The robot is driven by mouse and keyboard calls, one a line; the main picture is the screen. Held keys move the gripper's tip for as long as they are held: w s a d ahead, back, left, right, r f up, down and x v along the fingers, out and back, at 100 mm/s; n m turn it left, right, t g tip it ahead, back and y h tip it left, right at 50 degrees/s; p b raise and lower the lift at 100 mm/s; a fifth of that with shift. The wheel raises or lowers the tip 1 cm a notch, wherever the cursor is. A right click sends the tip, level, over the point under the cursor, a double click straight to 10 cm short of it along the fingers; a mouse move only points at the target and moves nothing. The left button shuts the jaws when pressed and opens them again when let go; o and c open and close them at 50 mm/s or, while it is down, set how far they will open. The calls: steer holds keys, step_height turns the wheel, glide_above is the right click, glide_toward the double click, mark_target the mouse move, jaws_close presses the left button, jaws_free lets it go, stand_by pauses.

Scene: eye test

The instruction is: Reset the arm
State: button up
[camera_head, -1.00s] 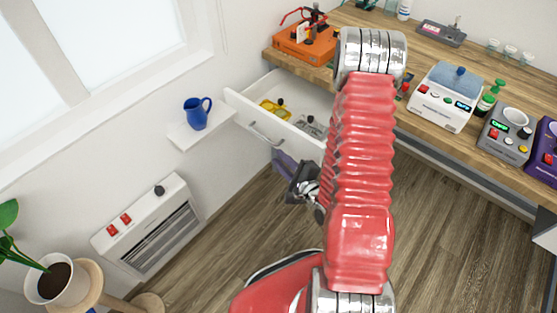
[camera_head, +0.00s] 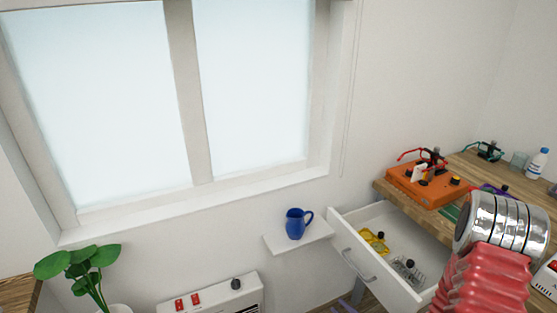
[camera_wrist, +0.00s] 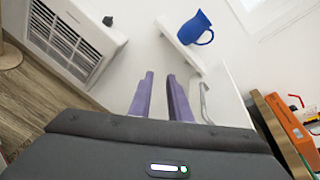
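My gripper (camera_wrist: 160,84) shows in the wrist view as two purple fingers with a clear gap and nothing between them, so it is open and empty. It points toward the white wall, below the small shelf with the blue jug. In the head view, only small purple parts of my gripper (camera_head: 346,306) show at the bottom edge, below the open drawer. My red ribbed arm with its silver joint (camera_head: 502,226) rises at the lower right, in front of the workbench.
A blue jug (camera_head: 296,224) stands on a small white wall shelf (camera_head: 308,239). An open white drawer (camera_head: 372,262) holds yellow and clear items. An orange device (camera_head: 424,190) sits on the wooden bench. A white heater (camera_head: 212,299) and a plant (camera_head: 82,268) are lower left.

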steer(key=s+a+r+n+g+y, duration=0.6)
steer(key=s+a+g+y, duration=0.1)
steer(key=a, duration=0.3)
steer(key=s+r+n+g+h, duration=0.3)
steer(key=s+n+g, duration=0.4)
steer(key=s, duration=0.1)
steer(key=s+d+r+n+t+h, duration=0.1)
steer(key=s+d+r+n+h, duration=0.1)
steer(key=d+r+n+h, duration=0.55)
step_height(320, 180, up, 14)
steer(key=n+t+h, duration=0.3)
steer(key=t, duration=0.2)
steer(key=shift+w+a, duration=0.25)
steer(key=shift+w, duration=0.2)
steer(key=shift+f, duration=0.1)
